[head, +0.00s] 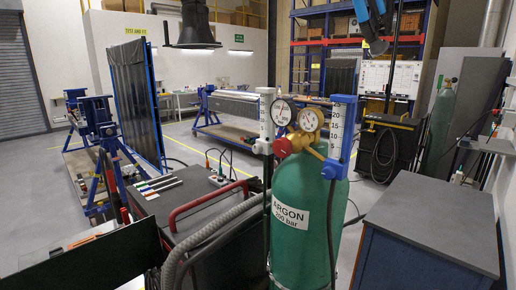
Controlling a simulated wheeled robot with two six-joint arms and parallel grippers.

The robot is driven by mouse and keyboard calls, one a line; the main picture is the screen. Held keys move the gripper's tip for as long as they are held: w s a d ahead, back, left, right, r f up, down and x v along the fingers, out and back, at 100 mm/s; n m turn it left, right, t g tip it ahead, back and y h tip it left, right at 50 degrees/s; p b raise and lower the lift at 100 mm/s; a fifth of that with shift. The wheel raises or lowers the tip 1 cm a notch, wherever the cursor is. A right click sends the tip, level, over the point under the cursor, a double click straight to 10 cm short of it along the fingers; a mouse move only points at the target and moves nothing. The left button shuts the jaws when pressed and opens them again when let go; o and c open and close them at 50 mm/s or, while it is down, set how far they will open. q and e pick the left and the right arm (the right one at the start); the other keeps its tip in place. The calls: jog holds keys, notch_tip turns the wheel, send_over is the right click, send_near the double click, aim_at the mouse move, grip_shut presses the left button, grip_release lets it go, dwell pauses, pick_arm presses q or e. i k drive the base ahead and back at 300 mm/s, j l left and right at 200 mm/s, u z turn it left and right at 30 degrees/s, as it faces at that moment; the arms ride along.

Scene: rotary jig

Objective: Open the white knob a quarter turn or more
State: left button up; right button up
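A green argon cylinder (299,215) stands upright in the middle of the head view. A brass regulator with two round gauges (283,112) sits on top of it. A white flowmeter (266,112) is on the regulator's left side, and a small white knob (262,147) shows at its lower end. A red knob (282,148) is just right of the white knob. A blue flowmeter (342,125) with a blue knob (331,170) is on the right side. How far the white knob is turned cannot be told. Neither of my grippers shows.
A dark machine with a red handle (212,203) and a grey corrugated hose (205,238) stands close left of the cylinder. A grey-topped blue cabinet (437,215) stands on the right. A black hood (194,28) hangs at upper left. Open floor lies behind the cylinder.

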aim_at(257, 149)
jog(key=i+j+z, duration=0.1)
jog(key=j, duration=0.35)
jog(key=i+j+z, duration=0.15)
jog(key=j, duration=0.25)
jog(key=j+z, duration=0.1)
jog(key=j, duration=0.35)
jog(key=i, duration=0.05)
